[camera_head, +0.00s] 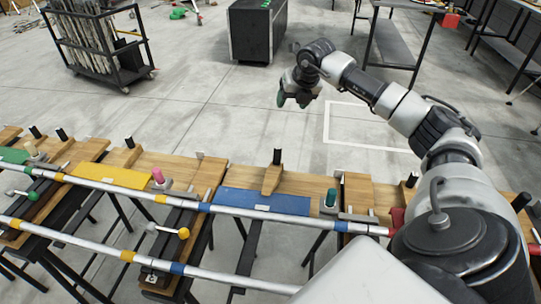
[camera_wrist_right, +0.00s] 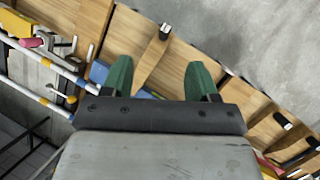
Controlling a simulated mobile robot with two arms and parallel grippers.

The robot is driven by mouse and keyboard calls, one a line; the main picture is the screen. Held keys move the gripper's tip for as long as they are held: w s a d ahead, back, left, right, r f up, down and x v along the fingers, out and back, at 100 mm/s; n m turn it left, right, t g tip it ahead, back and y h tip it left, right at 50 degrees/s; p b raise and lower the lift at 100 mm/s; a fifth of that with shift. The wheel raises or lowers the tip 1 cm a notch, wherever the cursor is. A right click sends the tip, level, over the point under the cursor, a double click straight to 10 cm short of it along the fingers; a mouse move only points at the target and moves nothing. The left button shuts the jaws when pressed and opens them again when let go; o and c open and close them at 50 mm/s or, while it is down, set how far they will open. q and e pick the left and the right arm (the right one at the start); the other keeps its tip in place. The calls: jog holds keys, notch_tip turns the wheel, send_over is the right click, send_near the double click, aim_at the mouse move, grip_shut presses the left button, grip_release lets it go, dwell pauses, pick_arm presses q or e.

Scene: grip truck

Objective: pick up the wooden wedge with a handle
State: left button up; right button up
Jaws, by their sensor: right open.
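A wooden wedge (camera_head: 271,180) with an upright black handle (camera_head: 277,157) stands on the wooden bench top, behind the blue panel. In the right wrist view the wedge (camera_wrist_right: 151,58) shows beyond and between the green fingers, with its dark handle (camera_wrist_right: 165,31) at the far end. My right gripper (camera_head: 292,100) is in the air above the floor beyond the bench, apart from the wedge. In the wrist view my right gripper (camera_wrist_right: 160,80) is open, with nothing between its fingers. My left gripper is not in view.
Other wedges with black handles stand along the bench (camera_head: 200,174), one at the left (camera_head: 130,143). Pink (camera_head: 158,176) and teal (camera_head: 331,197) pegs flank the blue panel (camera_head: 262,201). Striped metal rails (camera_head: 130,190) run along the front. Open floor lies behind; a black cart (camera_head: 103,50) stands far left.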

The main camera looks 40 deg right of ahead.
pick_arm(q)
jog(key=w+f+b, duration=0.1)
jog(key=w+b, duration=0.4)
jog(key=b, duration=0.1)
pick_arm(e)
notch_tip(320, 180, down, 8)
jog(key=b, duration=0.6)
send_near(279, 152)
jog(key=w+d+f, duration=0.1)
jog(key=f, duration=0.1)
jog(key=x, duration=0.4)
jog(key=shift+w+f, duration=0.25)
jog(key=shift+w, duration=0.05)
jog(key=f, duration=0.1)
jog(key=w+f, duration=0.1)
jog(key=a+f+b, duration=0.1)
jog(key=f, duration=0.1)
jog(key=shift+w, duration=0.15)
jog(key=shift+w+d+f, duration=0.1)
jog(key=shift+w+f, duration=0.1)
jog(key=shift+f, duration=0.2)
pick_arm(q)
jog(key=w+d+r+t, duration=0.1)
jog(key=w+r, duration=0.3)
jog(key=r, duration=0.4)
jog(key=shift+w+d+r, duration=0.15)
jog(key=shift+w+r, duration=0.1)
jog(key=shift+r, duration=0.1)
pick_arm(e)
grip_shut()
